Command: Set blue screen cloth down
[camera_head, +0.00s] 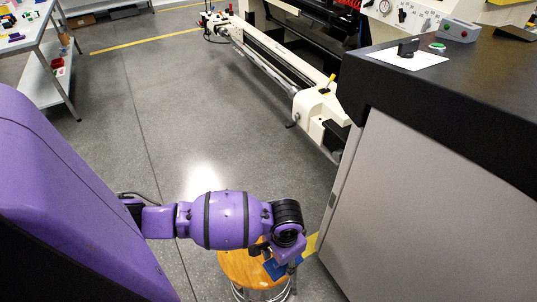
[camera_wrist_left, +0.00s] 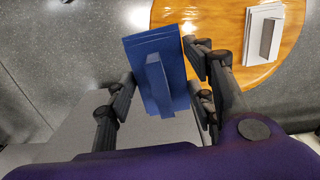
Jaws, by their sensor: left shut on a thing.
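The blue screen cloth (camera_wrist_left: 155,50) is a flat blue piece with a raised bar-shaped ridge. In the left wrist view it sits between the fingers of my left gripper (camera_wrist_left: 160,92), which is shut on it. In the head view the blue cloth (camera_head: 276,268) shows at the end of my left arm, by the gripper (camera_head: 282,258), over a round wooden stool (camera_head: 240,268). The stool's seat also shows in the left wrist view (camera_wrist_left: 205,20). I cannot tell whether the cloth touches the seat. My right gripper is not in view.
A white block-like piece (camera_wrist_left: 262,38) lies on the stool seat. A grey cabinet with a black top (camera_head: 440,95) stands close on the right, bearing a white sheet (camera_head: 420,57) and a button box (camera_head: 460,31). A lathe-like machine (camera_head: 275,65) is behind. Floor at centre is clear.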

